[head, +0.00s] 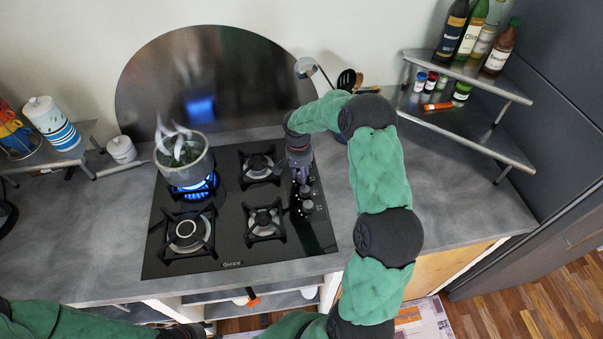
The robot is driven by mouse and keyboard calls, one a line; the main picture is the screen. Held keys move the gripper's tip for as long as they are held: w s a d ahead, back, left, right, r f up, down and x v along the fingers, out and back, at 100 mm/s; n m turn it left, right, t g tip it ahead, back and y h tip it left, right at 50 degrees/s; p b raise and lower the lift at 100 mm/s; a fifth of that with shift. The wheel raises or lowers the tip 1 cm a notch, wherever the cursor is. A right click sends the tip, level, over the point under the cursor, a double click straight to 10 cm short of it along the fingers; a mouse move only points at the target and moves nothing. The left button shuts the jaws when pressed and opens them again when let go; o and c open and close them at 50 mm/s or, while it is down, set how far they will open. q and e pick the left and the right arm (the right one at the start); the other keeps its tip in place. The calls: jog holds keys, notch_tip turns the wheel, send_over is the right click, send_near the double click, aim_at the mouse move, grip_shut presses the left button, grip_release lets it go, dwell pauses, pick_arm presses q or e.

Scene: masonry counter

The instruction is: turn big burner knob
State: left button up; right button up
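The black gas hob (285,240) is set in the grey counter. Its control knobs (306,205) stand in a column along the right side; the farther ones are partly hidden by my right gripper. My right gripper (300,178) points down over the far part of this column, very close to the knobs. I cannot tell whether its fingers are open or touch a knob. The front left burner (187,233) looks the largest of the uncovered ones and shows no flame.
A steaming pot (184,172) stands on the back left burner over a blue flame (205,186). A ladle (307,68) and other utensils stand behind my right arm. A shelf (470,129) with jars and bottles is at right. Canisters (52,122) stand at left.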

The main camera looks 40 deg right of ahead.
aim_at(299, 175)
jog(key=shift+n, duration=0.3)
jog(key=shift+r+n, duration=0.1)
jog(key=shift+n, duration=2.9)
jog(key=o, duration=0.9)
jog(key=shift+w, duration=0.1)
jog(key=r, duration=1.2)
jog(key=shift+w+a, duration=0.1)
jog(key=shift+a, duration=0.25)
